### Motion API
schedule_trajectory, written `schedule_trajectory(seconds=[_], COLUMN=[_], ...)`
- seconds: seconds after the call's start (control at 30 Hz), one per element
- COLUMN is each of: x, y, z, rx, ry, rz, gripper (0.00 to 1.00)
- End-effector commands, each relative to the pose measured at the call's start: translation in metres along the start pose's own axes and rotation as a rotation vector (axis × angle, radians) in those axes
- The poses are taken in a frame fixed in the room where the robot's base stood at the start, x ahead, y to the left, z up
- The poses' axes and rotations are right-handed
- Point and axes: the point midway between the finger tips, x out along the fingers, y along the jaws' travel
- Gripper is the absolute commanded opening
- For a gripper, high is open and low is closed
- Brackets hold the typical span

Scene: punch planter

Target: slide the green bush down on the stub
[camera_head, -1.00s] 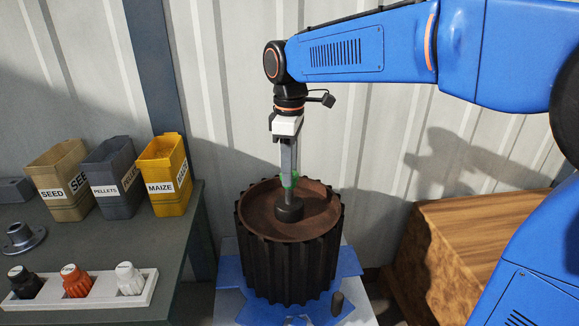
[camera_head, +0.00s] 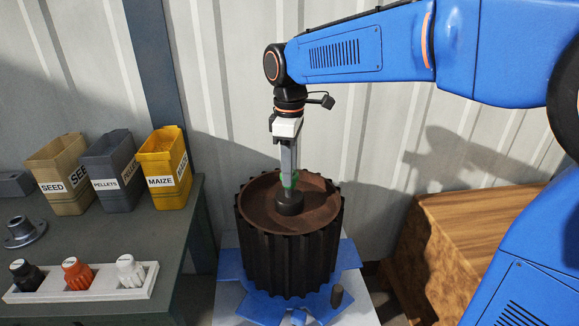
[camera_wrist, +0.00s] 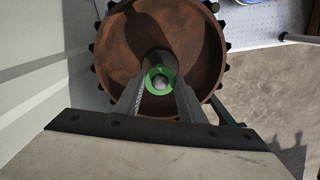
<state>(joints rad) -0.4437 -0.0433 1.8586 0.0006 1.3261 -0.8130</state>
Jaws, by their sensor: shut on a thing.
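The green bush (camera_head: 289,181) is a small ring between the fingertips of my gripper (camera_head: 290,176), which is shut on it. In the wrist view the bush (camera_wrist: 150,77) shows as a green ring, with the pale round tip of the stub (camera_wrist: 160,83) seen through its hole. The bush looks lined up with the stub. In the head view it sits just above the dark hub (camera_head: 290,203) at the middle of the brown ribbed drum (camera_head: 262,250). The fingers partly hide the bush, and how far it is over the stub I cannot tell.
The drum stands on a blue base (camera_head: 347,253). A bench at left bears the seed bin (camera_head: 62,177), pellets bin (camera_head: 113,172), maize bin (camera_head: 166,170), a grey flange (camera_head: 24,232) and a white rack (camera_head: 100,288) of knobs. A wooden box (camera_head: 470,240) stands at right.

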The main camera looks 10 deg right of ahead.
Motion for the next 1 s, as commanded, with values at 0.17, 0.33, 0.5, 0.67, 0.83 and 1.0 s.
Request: schedule_trajectory(seconds=[0.17, 0.33, 0.5, 0.67, 0.83, 1.0], x=[0.004, 0.007, 0.011, 0.014, 0.017, 0.021], y=[0.000, 0.000, 0.000, 0.000, 0.000, 0.000], z=[0.000, 0.000, 0.000, 0.000, 0.000, 0.000], rx=[0.000, 0.000, 0.000, 0.000, 0.000, 0.000], ry=[0.000, 0.000, -0.001, -0.001, 0.000, 0.000], rz=[0.000, 0.000, -0.001, -0.001, 0.000, 0.000], gripper=[0.15, 0.15, 0.15, 0.15, 0.15, 0.15])
